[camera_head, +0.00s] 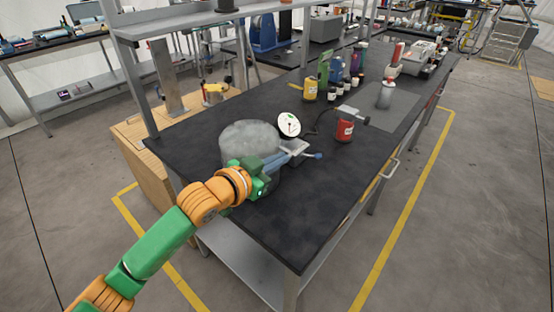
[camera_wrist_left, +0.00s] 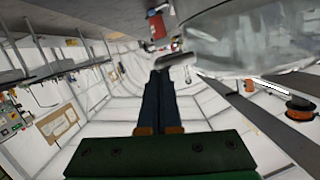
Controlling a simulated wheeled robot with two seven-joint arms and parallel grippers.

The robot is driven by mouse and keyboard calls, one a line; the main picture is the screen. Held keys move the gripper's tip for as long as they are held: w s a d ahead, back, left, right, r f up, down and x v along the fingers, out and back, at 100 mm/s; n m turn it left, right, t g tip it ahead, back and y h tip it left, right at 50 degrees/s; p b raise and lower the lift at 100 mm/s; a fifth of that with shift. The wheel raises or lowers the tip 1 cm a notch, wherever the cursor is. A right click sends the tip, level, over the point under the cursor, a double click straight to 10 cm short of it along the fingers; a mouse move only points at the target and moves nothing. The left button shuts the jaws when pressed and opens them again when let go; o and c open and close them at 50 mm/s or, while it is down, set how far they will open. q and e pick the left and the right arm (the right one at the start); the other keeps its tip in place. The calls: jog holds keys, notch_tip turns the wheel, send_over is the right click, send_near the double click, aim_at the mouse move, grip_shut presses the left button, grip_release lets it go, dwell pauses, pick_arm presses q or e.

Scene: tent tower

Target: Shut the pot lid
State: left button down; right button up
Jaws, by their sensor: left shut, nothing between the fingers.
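The pot (camera_head: 248,140) is a grey, cloudy cylinder on the black table. It also fills the upper right of the left wrist view (camera_wrist_left: 255,38), shiny and partly cut off. I cannot make out the lid or its angle for sure. A round white dial (camera_head: 289,125) shows just right of the pot. My left gripper (camera_head: 288,157) is in front and right of the pot, pointing right. Its dark fingers (camera_wrist_left: 160,78) are shut and empty, near a small metal part (camera_wrist_left: 174,60) beside the pot. Contact is unclear. My right gripper is not in view.
A red jar (camera_head: 345,131) stands right of the gripper. A blue-tipped rod (camera_head: 318,155) lies just beyond the fingers. Several bottles (camera_head: 325,78) stand farther back. A metal shelf frame (camera_head: 150,80) rises behind the pot. The table's near right part is clear.

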pick_arm(q)
jog(key=s+a+r+p, duration=0.2)
jog(key=s+a+r, duration=0.35)
jog(key=s, duration=0.35)
jog(key=s+a+f+n+g+y, duration=0.15)
jog(key=s+f, duration=0.25)
jog(key=f, duration=0.4)
jog(key=s+a+f+n+g+y, duration=0.1)
jog(key=s+f+n+g+y, duration=0.2)
jog(key=f, duration=0.6)
jog(key=s+a+f+n+g+y, duration=0.4)
jog(key=s+f, duration=0.6)
jog(key=s, duration=0.5)
notch_tip(320, 180, down, 14)
jog(key=m+g, duration=0.2)
jog(key=s+a+f+g, duration=0.1)
jog(key=s+a+f, duration=0.2)
jog(key=s+f, duration=0.9)
jog(key=shift+s, duration=0.9)
